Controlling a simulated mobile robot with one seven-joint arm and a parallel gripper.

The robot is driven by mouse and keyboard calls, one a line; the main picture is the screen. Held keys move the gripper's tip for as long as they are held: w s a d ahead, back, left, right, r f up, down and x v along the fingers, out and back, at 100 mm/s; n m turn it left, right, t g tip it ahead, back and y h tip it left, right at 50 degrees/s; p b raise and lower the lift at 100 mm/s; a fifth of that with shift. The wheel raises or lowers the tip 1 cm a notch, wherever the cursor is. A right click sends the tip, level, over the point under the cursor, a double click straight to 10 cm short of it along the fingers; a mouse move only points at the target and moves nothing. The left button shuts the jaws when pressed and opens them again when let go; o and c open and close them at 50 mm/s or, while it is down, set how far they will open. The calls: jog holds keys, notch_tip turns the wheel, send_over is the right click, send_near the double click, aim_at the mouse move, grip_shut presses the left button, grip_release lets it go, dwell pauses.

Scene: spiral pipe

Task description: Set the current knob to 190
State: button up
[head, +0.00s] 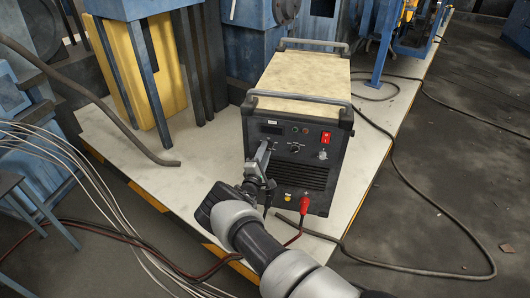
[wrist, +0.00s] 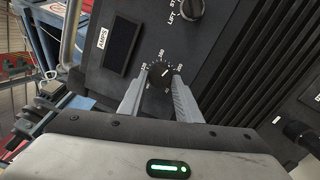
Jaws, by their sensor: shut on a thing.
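The current knob (wrist: 160,75) is a small black dial with white scale marks around it, seen in the wrist view below the AMPS display (wrist: 118,46) on the panel. A pale mark on it appears to point to the upper right, towards a number that looks like 200; the exact setting is too small to read. My gripper (wrist: 158,82) has one finger on each side of the knob and is shut on it. In the head view my gripper (head: 263,155) is at the front of the black welding machine (head: 300,115) and hides the current knob.
A LIFT selector knob (wrist: 188,8) is close by on the same panel; it shows in the head view (head: 294,147). A red switch (head: 326,138) and a red cable plug (head: 304,203) are on the machine's front. Cables lie on the floor at both sides.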

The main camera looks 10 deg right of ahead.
jog(key=shift+m, duration=1.1)
jog(key=o, duration=1.1)
jog(key=shift+c, duration=0.2)
jog(key=p+v, duration=0.3)
jog(key=v, duration=1.4)
jog(key=shift+s+a, duration=0.15)
jog(key=shift+a, duration=0.1)
jog(key=shift+r, duration=0.15)
